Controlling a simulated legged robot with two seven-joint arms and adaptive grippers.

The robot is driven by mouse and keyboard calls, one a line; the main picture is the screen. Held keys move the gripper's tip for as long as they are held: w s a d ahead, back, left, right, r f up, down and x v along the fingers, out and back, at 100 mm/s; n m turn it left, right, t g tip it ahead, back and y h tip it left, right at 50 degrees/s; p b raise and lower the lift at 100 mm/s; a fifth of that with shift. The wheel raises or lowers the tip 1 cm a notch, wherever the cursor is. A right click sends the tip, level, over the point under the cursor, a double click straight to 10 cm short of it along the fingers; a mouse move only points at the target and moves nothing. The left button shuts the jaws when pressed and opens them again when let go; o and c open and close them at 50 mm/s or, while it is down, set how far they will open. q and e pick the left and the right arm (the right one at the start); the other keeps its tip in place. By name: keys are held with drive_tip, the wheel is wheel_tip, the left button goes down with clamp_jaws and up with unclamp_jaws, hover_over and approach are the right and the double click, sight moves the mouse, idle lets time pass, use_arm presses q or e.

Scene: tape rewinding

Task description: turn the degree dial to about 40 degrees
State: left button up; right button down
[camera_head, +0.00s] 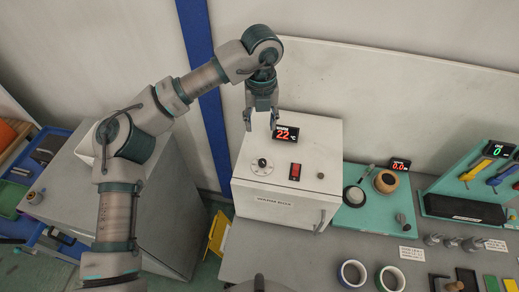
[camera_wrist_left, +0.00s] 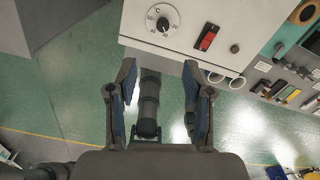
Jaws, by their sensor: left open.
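The degree dial (camera_head: 262,163) is a round black knob with a white pointer on a pale scale. It sits on top of the white warm box (camera_head: 310,160), near its left side. It also shows at the top of the left wrist view (camera_wrist_left: 162,22). The red display (camera_head: 287,133) at the back of the box reads about 22. My left gripper (camera_head: 261,124) points down above the back left of the box, apart from the dial. In the left wrist view its two fingers (camera_wrist_left: 159,75) are spread and empty. My right gripper is not in view.
A red rocker switch (camera_head: 295,172) and a small knob (camera_head: 320,175) sit right of the dial. A teal tray (camera_head: 375,215) with a scale stands right of the box. Tape rolls (camera_head: 352,273) lie in front. A grey cabinet (camera_head: 165,220) stands to the left.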

sight(262, 161)
use_arm(q)
drive_tip(key=shift+n, duration=0.7)
wheel_tip(262, 161, down, 16)
drive_tip(key=p, duration=0.3)
drive_tip(key=shift+s+d+r+p, duration=0.1)
drive_tip(key=shift+p, duration=0.25)
drive_tip(key=shift+d+f, duration=0.15)
drive_tip(key=shift+f, duration=0.4)
drive_tip(key=shift+d+f, duration=0.15)
drive_tip(key=shift+d, duration=0.1)
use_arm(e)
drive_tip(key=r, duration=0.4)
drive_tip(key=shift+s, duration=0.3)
use_arm(q)
drive_tip(key=c, duration=0.6)
drive_tip(key=shift+a, duration=0.15)
clamp_jaws()
drive_tip(key=shift+a, duration=0.1)
